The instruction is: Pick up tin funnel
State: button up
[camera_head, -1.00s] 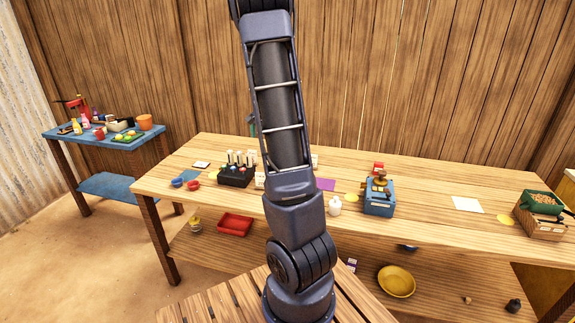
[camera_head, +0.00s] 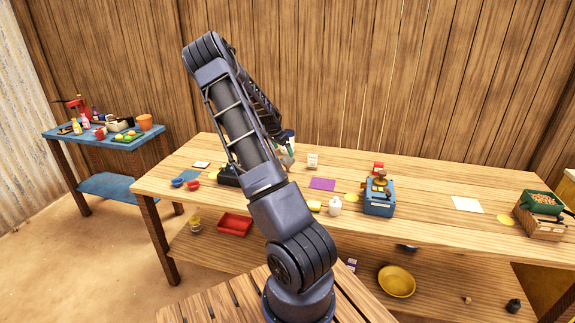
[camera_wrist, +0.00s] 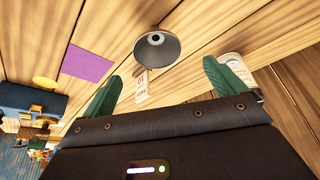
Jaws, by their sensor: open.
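The tin funnel (camera_wrist: 157,46) is a grey metal cone with a small dark hole at its middle. It sits on the wooden table near the top middle of the wrist view. My gripper (camera_wrist: 162,72) is open, its two green fingers spread wide with nothing between them. The funnel lies ahead of the fingertips, roughly centred between them, and apart from them. In the head view my gripper (camera_head: 286,139) shows only partly behind my arm, above the back of the table. I cannot make out the funnel there.
A small white card (camera_wrist: 141,85) stands close to the funnel. A white cup-like container (camera_wrist: 236,66) is beside the right finger. A purple sheet (camera_wrist: 88,62) lies to the left. The blue scale (camera_head: 379,198) and a white jar (camera_head: 335,206) stand on the table (camera_head: 425,190).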

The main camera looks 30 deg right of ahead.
aim_at(287, 160)
jog(key=x, duration=1)
jog(key=shift+s+f, duration=0.15)
jog(key=shift+f, duration=0.25)
jog(key=shift+c, duration=0.5)
jog(key=c, duration=1)
